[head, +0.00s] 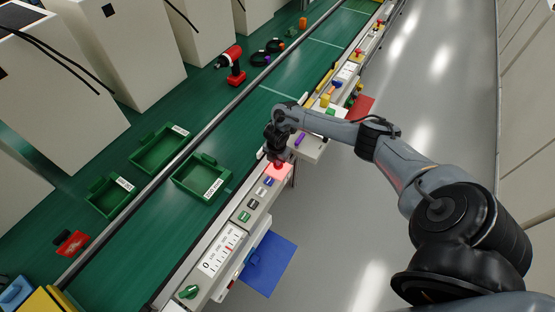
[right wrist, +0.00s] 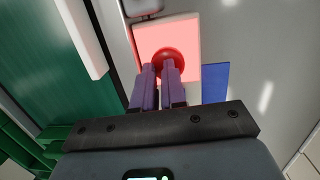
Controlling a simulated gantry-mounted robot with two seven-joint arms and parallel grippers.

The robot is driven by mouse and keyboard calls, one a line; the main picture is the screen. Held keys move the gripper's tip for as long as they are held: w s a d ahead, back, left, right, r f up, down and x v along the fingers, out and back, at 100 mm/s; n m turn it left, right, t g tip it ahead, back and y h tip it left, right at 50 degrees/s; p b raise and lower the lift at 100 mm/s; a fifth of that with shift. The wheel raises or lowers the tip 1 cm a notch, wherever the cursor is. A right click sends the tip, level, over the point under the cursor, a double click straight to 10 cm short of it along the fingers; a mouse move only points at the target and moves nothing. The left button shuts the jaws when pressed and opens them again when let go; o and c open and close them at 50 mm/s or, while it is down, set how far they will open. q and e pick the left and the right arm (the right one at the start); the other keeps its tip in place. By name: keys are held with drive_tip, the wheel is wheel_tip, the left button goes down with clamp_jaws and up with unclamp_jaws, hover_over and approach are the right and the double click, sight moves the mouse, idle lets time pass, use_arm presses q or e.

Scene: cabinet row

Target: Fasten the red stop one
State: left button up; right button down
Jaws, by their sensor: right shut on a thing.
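The red stop (right wrist: 168,60) is a round red knob on a pale square plate (right wrist: 190,35) lit pinkish red, seen in the right wrist view. In the head view the lit plate (head: 283,173) shows on the cabinet row under my right gripper (head: 277,163), which hides much of the knob. My right gripper also shows in the right wrist view (right wrist: 160,70). Its two purple-grey fingers are shut on the knob's near part, with a narrow gap between them. My left gripper is not in view.
Along the cabinet row are a blue knob (head: 269,181), a gauge panel (head: 221,248) and a green knob (head: 189,292). A blue panel (head: 270,263) juts into the aisle. The grey floor is clear.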

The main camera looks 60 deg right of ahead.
drive_tip(key=shift+s+f, duration=0.55)
drive_tip(key=shift+f, duration=0.35)
drive_tip(key=shift+w+r+p, duration=0.1)
drive_tip(key=shift+r+p, duration=0.25)
drive_tip(key=shift+r, duration=0.05)
drive_tip(key=r+p, duration=0.4)
drive_tip(key=shift+w+a+r+p, duration=0.15)
drive_tip(key=shift+a+r+p, duration=0.15)
drive_tip(key=shift+r, duration=0.05)
wheel_tip(320, 180, up, 10)
drive_tip(key=a+p, duration=0.1)
